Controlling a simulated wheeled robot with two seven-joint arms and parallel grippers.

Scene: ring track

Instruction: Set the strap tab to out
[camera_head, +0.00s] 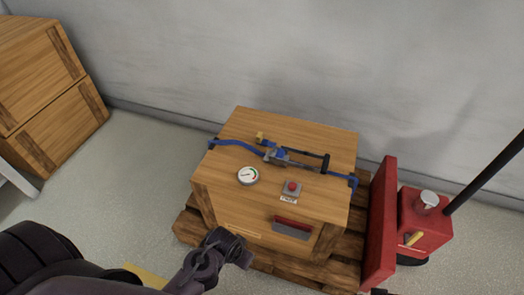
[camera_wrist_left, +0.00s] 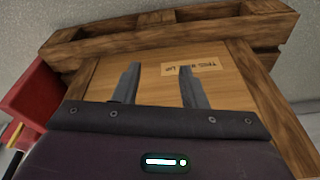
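A wooden crate (camera_head: 225,195) carries a blue strap (camera_head: 232,144) across its top. A metal and blue tensioner (camera_head: 290,157) with a dark handle sits on the strap. A small yellow tab (camera_head: 260,136) stands up at the tensioner's left end; I cannot tell whether it is the strap tab. My left gripper (camera_head: 243,258) is low in front of the crate's near side, well below the strap. In the left wrist view the left gripper (camera_wrist_left: 160,85) is open and empty, its fingers facing the crate side with a printed label (camera_wrist_left: 190,68). My right gripper is not in view.
On the crate top are a round gauge (camera_head: 248,176) and a red button box (camera_head: 291,188). A red-edged holder (camera_head: 292,228) is on the near side. The crate stands on a pallet (camera_head: 187,227) beside a red pallet jack (camera_head: 425,222). Stacked crates (camera_head: 45,85) stand left.

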